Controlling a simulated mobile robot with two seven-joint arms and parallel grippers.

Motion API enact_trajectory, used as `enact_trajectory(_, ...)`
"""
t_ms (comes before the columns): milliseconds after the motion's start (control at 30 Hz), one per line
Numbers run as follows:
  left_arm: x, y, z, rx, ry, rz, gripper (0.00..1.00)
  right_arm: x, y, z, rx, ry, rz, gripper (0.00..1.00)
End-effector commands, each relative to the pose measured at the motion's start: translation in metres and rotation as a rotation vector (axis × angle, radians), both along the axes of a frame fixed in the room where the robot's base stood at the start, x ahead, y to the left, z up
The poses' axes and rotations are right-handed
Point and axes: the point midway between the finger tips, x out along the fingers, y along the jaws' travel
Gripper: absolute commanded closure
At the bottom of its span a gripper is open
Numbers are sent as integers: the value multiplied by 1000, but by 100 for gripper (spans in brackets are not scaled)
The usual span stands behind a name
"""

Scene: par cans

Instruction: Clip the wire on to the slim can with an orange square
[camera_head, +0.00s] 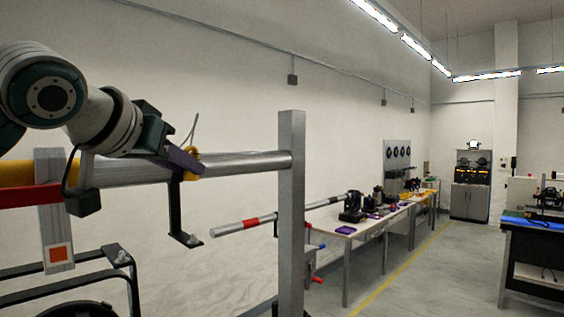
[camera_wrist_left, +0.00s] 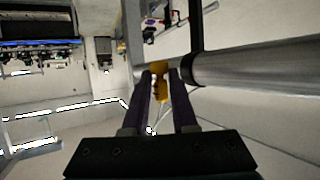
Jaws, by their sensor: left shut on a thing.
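My left gripper (camera_head: 187,161), with purple fingers, is shut on a yellow clip (camera_head: 194,152) at the horizontal metal bar (camera_head: 240,162). In the left wrist view the gripper (camera_wrist_left: 163,80) has the clip (camera_wrist_left: 159,86) between its fingertips, right at the bar (camera_wrist_left: 250,75). I cannot tell whether the clip is closed around the bar. A thin grey wire (camera_head: 194,128) rises from the clip. My right gripper is not in view.
A grey post (camera_head: 290,215) stands at the bar's right end. A black bracket (camera_head: 178,210) hangs below the bar near the clip, and a black yoke (camera_head: 100,258) is lower left. A workbench (camera_head: 345,228) with tools stands along the wall. The floor between is clear.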

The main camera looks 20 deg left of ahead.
Motion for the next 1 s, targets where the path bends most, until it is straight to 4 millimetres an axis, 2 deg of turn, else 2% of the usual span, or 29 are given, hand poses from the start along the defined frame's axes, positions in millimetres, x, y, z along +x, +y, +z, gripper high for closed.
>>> enact_trajectory(1000,0,0,-29,0,-1,0,100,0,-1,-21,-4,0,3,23)
